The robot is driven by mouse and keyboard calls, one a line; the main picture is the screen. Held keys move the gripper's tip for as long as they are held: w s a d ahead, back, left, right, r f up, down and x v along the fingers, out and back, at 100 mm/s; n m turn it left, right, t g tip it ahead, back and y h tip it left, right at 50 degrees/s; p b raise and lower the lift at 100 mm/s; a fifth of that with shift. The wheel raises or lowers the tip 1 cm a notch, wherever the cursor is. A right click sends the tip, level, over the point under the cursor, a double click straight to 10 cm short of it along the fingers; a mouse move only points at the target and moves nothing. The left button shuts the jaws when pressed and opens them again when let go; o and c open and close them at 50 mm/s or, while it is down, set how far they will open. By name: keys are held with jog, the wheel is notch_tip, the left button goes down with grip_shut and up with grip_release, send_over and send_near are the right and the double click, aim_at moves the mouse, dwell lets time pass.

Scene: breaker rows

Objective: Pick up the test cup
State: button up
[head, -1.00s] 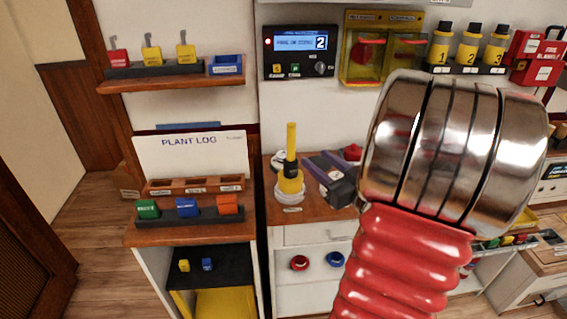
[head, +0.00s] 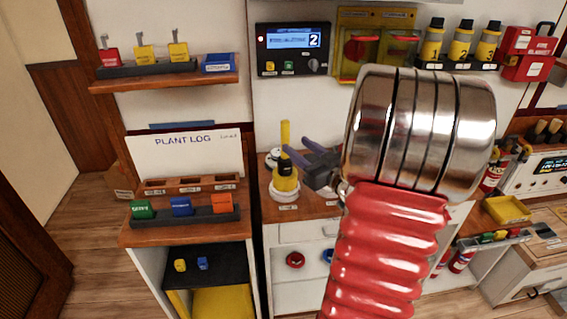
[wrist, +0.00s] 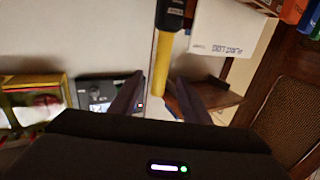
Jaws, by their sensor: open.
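A yellow tool with an upright handle and a dark-banded body (head: 286,178) stands on a round white base on the middle counter. It is the likeliest test cup, but I see no readable name on it. My gripper (head: 298,165) is open at its right side, with its dark fingers pointing left towards it. In the wrist view the yellow handle (wrist: 160,72) shows between the spread fingertips of my gripper (wrist: 162,84). I cannot tell whether either finger touches it. The counter behind my gripper is partly hidden.
The plant log board (head: 185,158) and a rack of coloured blocks (head: 183,215) are to the left. A display panel (head: 292,50) hangs above. Yellow bottles (head: 460,44) stand on a shelf at upper right. My arm covers much of the right middle.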

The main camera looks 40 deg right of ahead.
aim_at(288, 139)
jog(key=shift+w+d, duration=0.1)
jog(key=shift+w, duration=1)
jog(key=shift+w+d, duration=0.15)
jog(key=shift+w, duration=1.15)
jog(key=shift+w+d, duration=0.15)
jog(key=shift+w, duration=1.15)
jog(key=shift+c, duration=0.4)
grip_shut()
